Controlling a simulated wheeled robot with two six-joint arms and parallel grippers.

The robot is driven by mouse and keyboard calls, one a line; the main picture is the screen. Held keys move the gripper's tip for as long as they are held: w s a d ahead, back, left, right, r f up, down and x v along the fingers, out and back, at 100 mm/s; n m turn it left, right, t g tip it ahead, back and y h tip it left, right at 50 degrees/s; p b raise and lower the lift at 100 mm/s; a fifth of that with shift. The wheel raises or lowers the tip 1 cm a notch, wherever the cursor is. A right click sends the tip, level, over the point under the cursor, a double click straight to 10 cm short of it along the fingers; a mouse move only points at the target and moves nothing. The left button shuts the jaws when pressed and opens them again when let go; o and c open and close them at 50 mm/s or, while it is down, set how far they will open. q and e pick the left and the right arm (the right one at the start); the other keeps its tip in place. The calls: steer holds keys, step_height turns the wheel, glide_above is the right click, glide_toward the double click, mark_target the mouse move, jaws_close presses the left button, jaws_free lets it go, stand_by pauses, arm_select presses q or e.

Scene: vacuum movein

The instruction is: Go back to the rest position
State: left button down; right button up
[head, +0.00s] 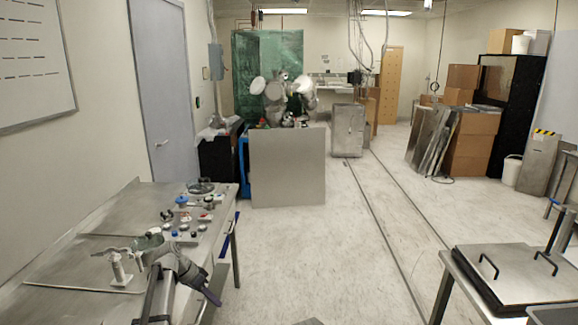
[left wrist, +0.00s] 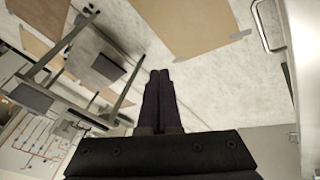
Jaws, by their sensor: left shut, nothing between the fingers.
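My left arm comes in at the lower left of the head view, over the near part of the metal table. It bends at the top, and its dark left gripper (head: 212,297) points down and to the right, near the table's right edge. In the left wrist view the two black fingers (left wrist: 160,95) lie together with nothing between them. The floor shows beyond their tips. My right gripper is in neither view.
The metal table (head: 100,235) at left holds a panel of knobs and valves (head: 192,225). A grey box (head: 288,168) stands ahead. At lower right is a table with a handled metal lid (head: 515,275). The floor (head: 320,250) between is clear.

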arm_select(q)
steer(key=s+d+f+n+y, duration=0.1)
steer(key=s+d+y, duration=0.1)
steer(key=s+d, duration=0.3)
steer(key=s+d+n+g+y, duration=0.1)
steer(key=s+d, duration=0.5)
steer(key=s, duration=0.7)
steer(key=s+d+f+n+y, duration=0.1)
steer(key=s+d+y, duration=0.3)
steer(key=s, duration=0.5)
steer(key=shift+s+d+f+g, duration=0.3)
steer(key=shift+s+d, duration=0.1)
steer(key=shift+d, duration=0.85)
steer(key=shift+w, duration=0.1)
